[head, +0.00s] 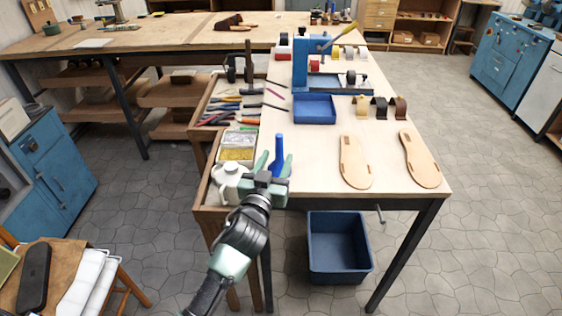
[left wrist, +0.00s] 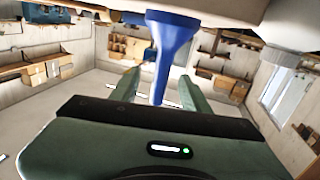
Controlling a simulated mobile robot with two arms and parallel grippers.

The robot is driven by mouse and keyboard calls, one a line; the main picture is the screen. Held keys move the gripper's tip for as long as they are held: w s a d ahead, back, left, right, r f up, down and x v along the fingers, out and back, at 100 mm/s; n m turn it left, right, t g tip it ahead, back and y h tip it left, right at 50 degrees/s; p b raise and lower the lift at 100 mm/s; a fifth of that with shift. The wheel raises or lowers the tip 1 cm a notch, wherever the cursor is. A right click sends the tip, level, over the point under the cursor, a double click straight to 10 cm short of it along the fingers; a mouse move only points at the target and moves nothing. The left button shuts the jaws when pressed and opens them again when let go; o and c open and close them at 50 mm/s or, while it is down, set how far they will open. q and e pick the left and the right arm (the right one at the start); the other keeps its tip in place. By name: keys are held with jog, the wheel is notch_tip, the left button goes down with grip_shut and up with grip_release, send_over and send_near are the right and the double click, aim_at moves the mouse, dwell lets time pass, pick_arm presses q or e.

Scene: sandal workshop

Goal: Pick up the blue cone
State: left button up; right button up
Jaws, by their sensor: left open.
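The blue cone (head: 279,146) shows at the near left end of the workbench in the head view, just beyond my left gripper (head: 274,163). In the left wrist view the blue cone (left wrist: 171,45) has a wide flared end at the top and narrows toward the gripper body. The green fingers of my left gripper (left wrist: 161,85) are open, one on each side of the cone, with gaps showing between them and it. The cone's lower part is partly hidden by the gripper in the head view. My right gripper is not in view.
A white jug (head: 229,183) stands close left of the gripper, beside a container of yellow material (head: 237,154). Two sandal soles (head: 355,163) lie to the right. A blue tray (head: 314,110) sits behind. The bench between cone and soles is clear. A blue bin (head: 338,247) is below.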

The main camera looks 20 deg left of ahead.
aim_at(278, 151)
pick_arm(q)
jog(key=shift+w+a+r, duration=0.1)
jog(key=shift+w+r, duration=0.2)
jog(key=w+p, duration=0.1)
jog(key=w, duration=0.2)
jog(key=shift+w+a, duration=0.1)
jog(key=shift+w+f, duration=0.25)
jog(key=shift+w, duration=0.15)
jog(key=shift+s, duration=0.1)
jog(key=shift+r, duration=0.1)
jog(key=shift+c, duration=0.4)
grip_shut()
